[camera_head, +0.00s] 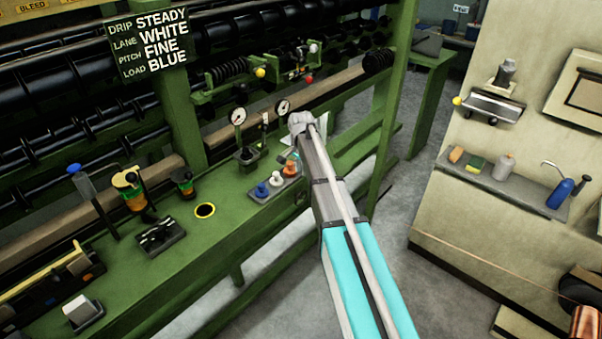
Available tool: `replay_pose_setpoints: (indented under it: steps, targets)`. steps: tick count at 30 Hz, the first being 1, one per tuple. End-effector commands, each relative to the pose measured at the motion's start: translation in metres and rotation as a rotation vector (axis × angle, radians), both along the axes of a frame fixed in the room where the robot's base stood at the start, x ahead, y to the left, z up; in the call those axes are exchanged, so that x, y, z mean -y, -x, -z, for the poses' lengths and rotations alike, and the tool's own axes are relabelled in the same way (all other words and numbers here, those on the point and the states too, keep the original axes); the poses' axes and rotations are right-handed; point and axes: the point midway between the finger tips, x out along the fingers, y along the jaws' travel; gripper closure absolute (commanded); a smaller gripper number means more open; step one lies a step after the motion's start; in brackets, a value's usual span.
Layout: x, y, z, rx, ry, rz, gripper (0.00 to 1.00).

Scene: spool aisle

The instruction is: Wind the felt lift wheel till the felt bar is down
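A long brown bar (340,85) runs along the front of the green machine and looks like the felt bar; another brown length (70,222) shows at the left. I cannot tell from this view whether it is up or down. No part is clearly the felt lift wheel. A black ribbed round part (378,61) sits near the bar's right end, but I cannot tell if it is a wheel. My arm reaches in from the lower right to the machine's front, ending in a grey joint. My gripper is not visible beyond it.
Two dial gauges (238,117) stand on the green bench (232,240). A small tray holds blue, white and orange-topped pieces (276,178). A cream wall with a shelf (500,188) stands right; grey floor lies between.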

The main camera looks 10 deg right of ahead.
Motion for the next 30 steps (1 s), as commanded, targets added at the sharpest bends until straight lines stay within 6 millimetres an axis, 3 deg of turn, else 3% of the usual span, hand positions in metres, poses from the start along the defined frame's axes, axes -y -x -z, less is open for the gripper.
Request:
replay_pose_setpoints:
  steps: [30]
  targets:
    - [-0.0049, 0.0035, 0.0037, 0.000, 0.000, 0.000, 0.74]
